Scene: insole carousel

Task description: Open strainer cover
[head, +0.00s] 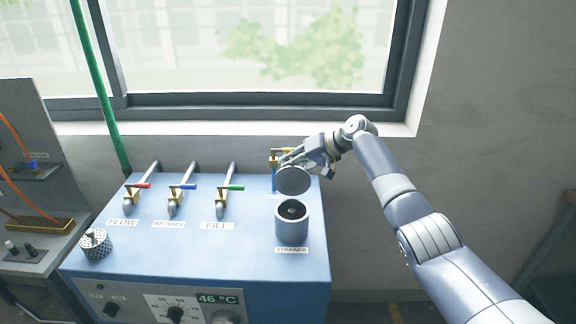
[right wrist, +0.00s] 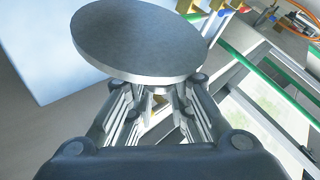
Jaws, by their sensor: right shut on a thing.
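The strainer (head: 292,224) is a grey cylindrical housing on the right part of the blue machine, above a STRAINER label. Its top is uncovered, and something dark with a small lighter centre shows inside. The strainer cover (head: 294,180) is a round grey disc, tilted, held above and just behind the housing, apart from it. My right gripper (head: 291,161) is shut on the cover. My left gripper is not in view.
Valves with red, blue and green handles stand left of the strainer on the blue machine (head: 150,255). A perforated metal basket (head: 95,244) sits at its left edge. A window and wall close off the back.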

